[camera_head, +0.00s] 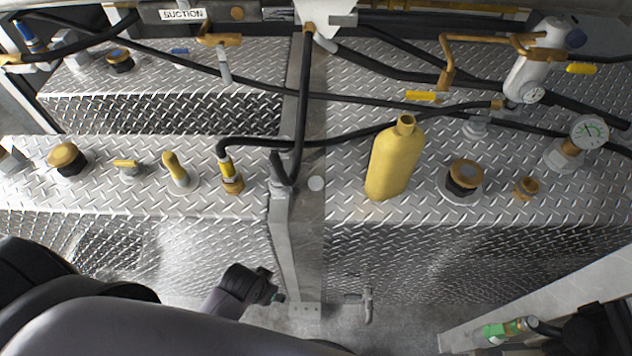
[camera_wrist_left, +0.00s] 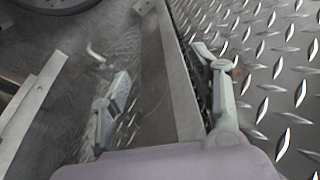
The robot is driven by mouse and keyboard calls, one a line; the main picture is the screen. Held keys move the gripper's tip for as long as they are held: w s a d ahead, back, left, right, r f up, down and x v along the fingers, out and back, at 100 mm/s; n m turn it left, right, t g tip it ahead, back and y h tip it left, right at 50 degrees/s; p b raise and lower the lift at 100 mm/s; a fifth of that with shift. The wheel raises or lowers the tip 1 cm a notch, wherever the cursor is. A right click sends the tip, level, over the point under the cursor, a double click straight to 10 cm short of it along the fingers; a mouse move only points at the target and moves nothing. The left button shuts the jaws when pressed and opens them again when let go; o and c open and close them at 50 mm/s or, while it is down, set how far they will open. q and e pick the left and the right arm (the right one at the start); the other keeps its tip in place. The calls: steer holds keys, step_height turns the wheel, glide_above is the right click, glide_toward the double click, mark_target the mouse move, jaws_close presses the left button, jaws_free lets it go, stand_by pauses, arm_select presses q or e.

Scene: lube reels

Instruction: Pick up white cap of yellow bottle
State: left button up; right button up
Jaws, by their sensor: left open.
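The yellow bottle (camera_head: 396,160) stands uncapped, its neck open, on the right diamond-plate top in the head view. A small white round cap (camera_head: 316,183) lies on the flat metal strip between the two plate tops, left of the bottle. My left gripper (camera_head: 268,286) is below and left of the cap in the head view, apart from it, over the lower front of the tanks. The left wrist view shows its two fingers (camera_wrist_left: 160,90) spread with nothing between them. The cap cannot be made out in that view. My right gripper is in neither view.
A metal post (camera_head: 281,240) rises beside the strip, near my left gripper. Black hoses (camera_head: 305,100) cross above the plates. A brown-topped black fitting (camera_head: 464,178) and a gauge (camera_head: 590,133) stand right of the bottle. Several brass and yellow fittings line the left plate.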

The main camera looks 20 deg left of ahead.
arm_select(q)
step_height(320, 180, up, 16)
steer(key=t, duration=0.1)
steer(key=w+d+r+m+h, duration=0.3)
steer(key=w+d+r+m, duration=0.2)
steer(key=w+d+m, duration=0.35)
step_height(320, 180, up, 15)
steer(key=m+g+y, duration=0.3)
steer(key=m+g, duration=0.1)
steer(key=m, duration=0.9)
glide_above(316, 181)
steer(key=f, duration=0.3)
steer(key=f+p, duration=0.1)
steer(key=f, duration=0.3)
steer(key=f+p, duration=0.1)
steer(key=f, duration=0.3)
steer(key=shift+s+d+f, duration=0.15)
steer(key=shift+s+f, duration=0.05)
steer(key=shift+s, duration=0.05)
step_height(316, 181, down, 5)
steer(key=shift+w+r+p, duration=0.15)
steer(key=shift+r+p, duration=0.05)
steer(key=shift+p, duration=0.7)
steer(key=shift+f, duration=0.45)
